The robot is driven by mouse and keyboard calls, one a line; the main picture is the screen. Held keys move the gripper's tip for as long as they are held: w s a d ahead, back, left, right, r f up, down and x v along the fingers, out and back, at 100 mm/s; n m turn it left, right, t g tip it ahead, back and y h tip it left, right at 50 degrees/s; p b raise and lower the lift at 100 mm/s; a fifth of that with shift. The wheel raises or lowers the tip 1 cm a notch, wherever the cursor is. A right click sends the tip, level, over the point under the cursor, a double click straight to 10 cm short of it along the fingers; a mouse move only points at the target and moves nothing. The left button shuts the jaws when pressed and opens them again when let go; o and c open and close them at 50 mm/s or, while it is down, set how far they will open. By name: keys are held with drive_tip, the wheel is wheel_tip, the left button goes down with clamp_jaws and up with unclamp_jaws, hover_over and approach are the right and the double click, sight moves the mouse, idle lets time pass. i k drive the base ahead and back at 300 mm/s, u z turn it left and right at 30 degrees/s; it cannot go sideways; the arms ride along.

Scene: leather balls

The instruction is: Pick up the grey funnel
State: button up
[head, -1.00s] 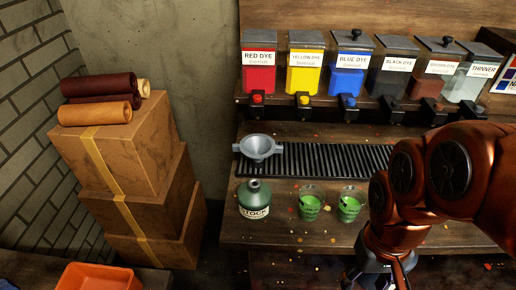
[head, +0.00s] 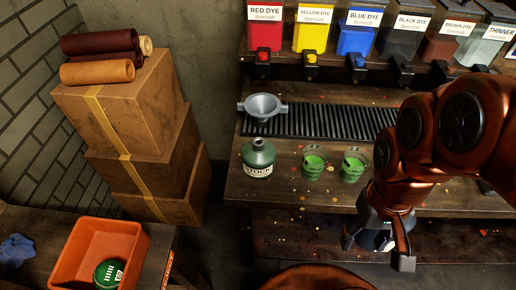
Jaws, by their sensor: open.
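The grey funnel (head: 262,107) sits at the left end of the black slatted drip grate on the wooden bench, with its wide mouth up and small tabs at its sides. Its lower part is hidden. My gripper (head: 378,252) hangs low at the right, in front of the bench edge, pointing down. It is well to the right of and nearer than the funnel, and touches nothing that I can see. Its fingers are partly hidden by my arm.
A green stock bottle (head: 258,158) and two glasses of green liquid (head: 314,162) stand in front of the grate (head: 335,121). Dye dispensers (head: 310,30) line the shelf behind. Stacked boxes (head: 130,110) stand left. An orange bin (head: 85,250) with a green-lidded item is at lower left.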

sight(261, 105)
drive_tip(key=u, duration=3)
drive_tip(key=k, duration=1)
drive_tip(key=z, duration=1.05)
drive_tip(key=i, duration=0.5)
